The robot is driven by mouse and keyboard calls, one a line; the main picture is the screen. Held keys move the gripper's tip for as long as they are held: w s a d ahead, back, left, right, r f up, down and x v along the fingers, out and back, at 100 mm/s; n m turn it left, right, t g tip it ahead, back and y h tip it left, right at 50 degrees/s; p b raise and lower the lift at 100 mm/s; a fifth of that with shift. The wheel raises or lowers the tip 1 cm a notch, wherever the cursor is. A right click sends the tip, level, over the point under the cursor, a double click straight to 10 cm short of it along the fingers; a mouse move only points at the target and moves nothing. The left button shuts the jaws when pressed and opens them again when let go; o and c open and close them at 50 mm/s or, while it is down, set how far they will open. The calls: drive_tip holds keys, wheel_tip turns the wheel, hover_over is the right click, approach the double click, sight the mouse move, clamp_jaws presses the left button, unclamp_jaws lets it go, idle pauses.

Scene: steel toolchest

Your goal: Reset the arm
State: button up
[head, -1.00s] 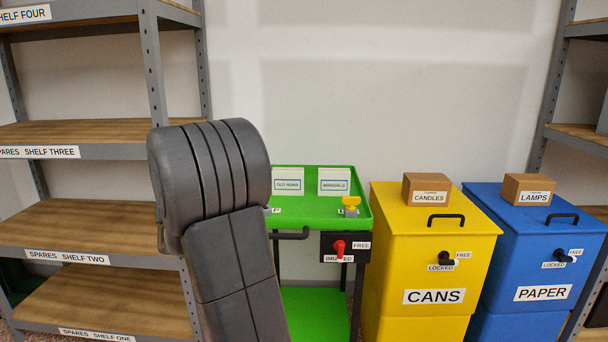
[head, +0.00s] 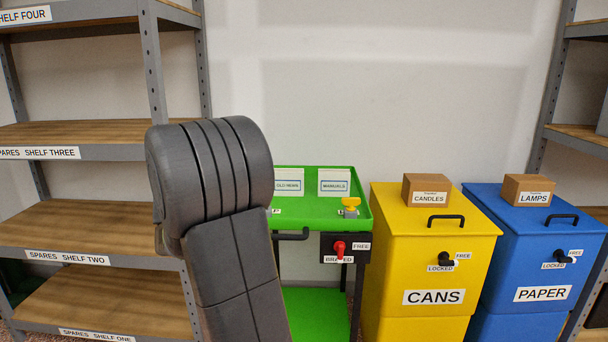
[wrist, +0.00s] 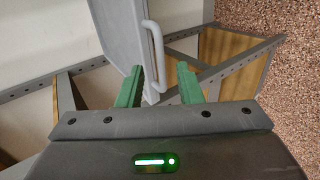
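My arm's dark grey links stand in front of the green cart in the head view, left of centre. Beyond the fingers is a grey panel (wrist: 118,28) with a light grey bar handle (wrist: 154,55). The handle appears close to the gap between the fingers; I cannot tell how far off it is. The gripper is hidden in the head view.
Shelving (head: 85,262) stands at the left.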

drive_tip(key=shift+n+h, duration=0.6)
drive_tip(key=shift+h, duration=0.2)
drive_tip(key=shift+w+f+p, duration=1.1)
drive_tip(key=shift+w+f, duration=0.7)
drive_tip(key=shift+f, duration=0.25)
